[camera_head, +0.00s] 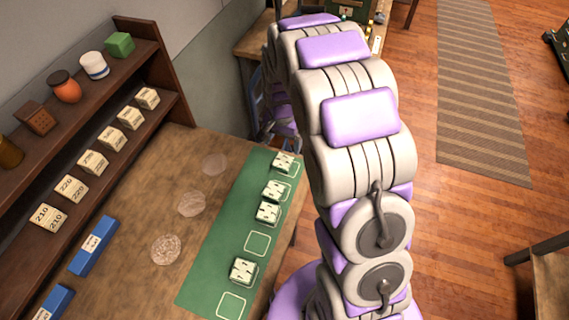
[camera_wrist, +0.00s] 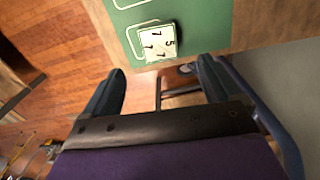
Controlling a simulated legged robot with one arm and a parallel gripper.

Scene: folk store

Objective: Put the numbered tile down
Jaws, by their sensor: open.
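A cream numbered tile (camera_wrist: 158,43) with dark digits, among them 5 and 7, lies flat on the green mat (camera_wrist: 200,25) near its edge in the wrist view. It overlaps a pale outlined square and sits slightly askew to it. My gripper (camera_wrist: 160,75) is open and empty, its two dark fingers apart and pointing towards the tile without visibly closing around it. In the head view the green mat (camera_head: 215,270) carries several tiles, the farthest (camera_head: 284,162) near its far end. Two outlined squares there are bare. My fingertips are not clear in the head view.
A wooden shelf (camera_head: 168,55) at left holds numbered blocks, an orange pot (camera_head: 64,87), a white cup (camera_head: 94,65) and a green cube (camera_head: 120,45). Blue labelled boxes (camera_head: 93,245) and round discs (camera_head: 165,249) lie on the wooden counter. Wooden floor is open at right.

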